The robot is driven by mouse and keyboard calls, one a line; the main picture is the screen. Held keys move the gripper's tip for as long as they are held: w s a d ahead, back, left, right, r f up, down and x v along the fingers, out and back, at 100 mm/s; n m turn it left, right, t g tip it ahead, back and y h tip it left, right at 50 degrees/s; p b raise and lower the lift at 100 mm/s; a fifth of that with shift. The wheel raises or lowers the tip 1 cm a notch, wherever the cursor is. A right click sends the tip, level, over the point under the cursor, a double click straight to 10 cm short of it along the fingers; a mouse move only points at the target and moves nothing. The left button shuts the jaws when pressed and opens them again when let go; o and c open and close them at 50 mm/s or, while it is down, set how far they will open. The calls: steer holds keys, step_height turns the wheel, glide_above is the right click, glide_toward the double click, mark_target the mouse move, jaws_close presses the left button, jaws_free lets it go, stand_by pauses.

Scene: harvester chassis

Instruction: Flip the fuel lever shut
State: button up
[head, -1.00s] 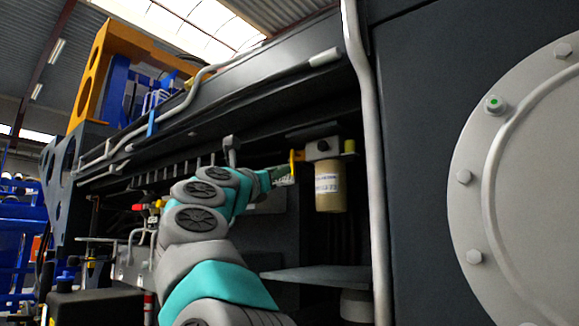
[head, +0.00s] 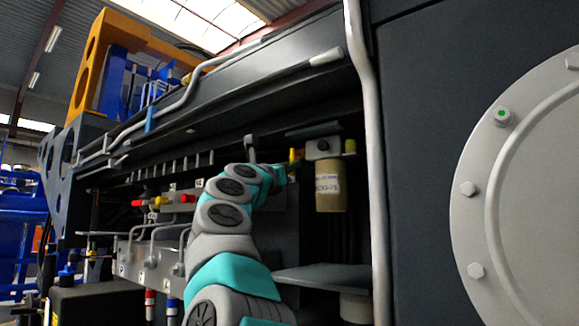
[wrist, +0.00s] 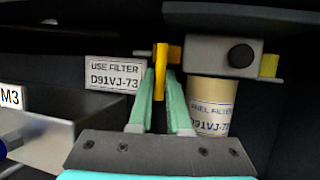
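The yellow fuel lever (wrist: 160,72) points downward at the left end of a grey filter head (wrist: 215,54) in the wrist view. It also shows small in the head view (head: 293,156). My gripper (wrist: 161,85) has its two teal fingers on either side of the lever, with the lever's lower end between them. The fingers stand apart, and the lever looks closer to the left finger. I cannot tell whether either finger touches it. In the head view my gripper (head: 280,173) is small and partly hidden by my arm.
A tan fuel filter (head: 330,186) hangs under the filter head, just right of my gripper. A "USE FILTER" label (wrist: 115,74) is on the back wall. A grey shelf (head: 320,277) lies below, and a vertical pipe (head: 368,150) borders the bay on the right.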

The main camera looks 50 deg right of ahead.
jaws_close()
steer(key=shift+w+m+g, duration=0.25)
steer(key=shift+m+g, duration=0.15)
steer(key=shift+m, duration=0.3)
steer(key=shift+w+r+m+g+h, duration=0.15)
steer(key=shift+m+g+h, duration=0.25)
steer(key=shift+m, duration=0.4)
steer(key=shift+w+f+m+g+h, duration=0.1)
steer(key=shift+w+m+g+h, duration=0.1)
steer(key=shift+m+g, duration=0.45)
steer(key=shift+w+r+m+g+p, duration=0.15)
steer(key=shift+m+g, duration=0.2)
steer(key=shift+m, duration=0.5)
steer(key=shift+w+f+m+g+p, duration=0.15)
steer(key=shift+m+g, duration=0.15)
steer(key=shift+m, duration=0.5)
steer(key=shift+w+a+r+m+g, duration=0.15)
steer(key=shift+m+g, duration=0.25)
steer(key=shift+m, duration=0.4)
steer(key=shift+o, duration=1.4)
jaws_free()
